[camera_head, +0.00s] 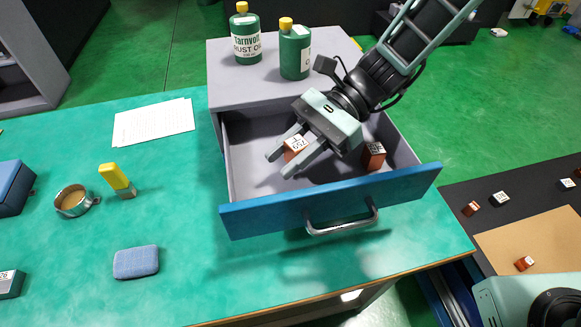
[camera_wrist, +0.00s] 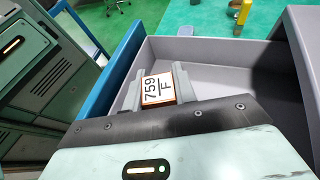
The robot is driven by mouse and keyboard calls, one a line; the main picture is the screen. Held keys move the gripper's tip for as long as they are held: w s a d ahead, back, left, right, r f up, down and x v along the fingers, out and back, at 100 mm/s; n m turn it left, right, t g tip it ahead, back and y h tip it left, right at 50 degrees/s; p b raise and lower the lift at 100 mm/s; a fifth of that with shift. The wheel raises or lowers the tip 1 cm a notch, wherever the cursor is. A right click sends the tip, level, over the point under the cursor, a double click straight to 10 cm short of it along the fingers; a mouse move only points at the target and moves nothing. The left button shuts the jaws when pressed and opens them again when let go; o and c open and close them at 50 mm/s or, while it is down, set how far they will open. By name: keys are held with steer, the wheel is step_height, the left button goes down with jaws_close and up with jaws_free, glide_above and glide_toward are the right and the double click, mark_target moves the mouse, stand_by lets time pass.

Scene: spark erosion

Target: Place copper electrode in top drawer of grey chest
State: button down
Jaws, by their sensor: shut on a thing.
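The grey chest (camera_head: 225,88) stands on the green table with its blue-fronted top drawer (camera_head: 262,219) pulled open. My gripper (camera_head: 283,164) is over the open drawer, shut on a copper electrode (camera_head: 297,143) with a white label. In the wrist view the electrode (camera_wrist: 158,88) sits between the two fingers (camera_wrist: 160,90), and its label reads 759 F. The drawer's grey interior (camera_wrist: 210,50) lies beyond it. A second labelled copper block (camera_head: 373,156) is in the right part of the drawer. I cannot tell whether the held electrode touches the drawer floor.
Two green bottles (camera_head: 295,52) stand on the chest top. Papers (camera_head: 154,123), a cup (camera_head: 72,200), a yellow-handled tool (camera_head: 117,178) and a blue-grey pad (camera_head: 136,262) lie left. More copper blocks (camera_head: 523,263) are on a board at right. The drawer's left part is clear.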

mark_target(289, 183)
steer(key=shift+f, duration=2.3)
steer(key=shift+f, duration=0.1)
steer(key=c, duration=1.1)
jaws_free()
steer(key=v, duration=0.7)
steer(key=shift+w+d+r+b, duration=0.1)
steer(key=shift+d+r+b, duration=0.1)
steer(key=shift+r+b, duration=0.1)
steer(key=shift+f, duration=0.1)
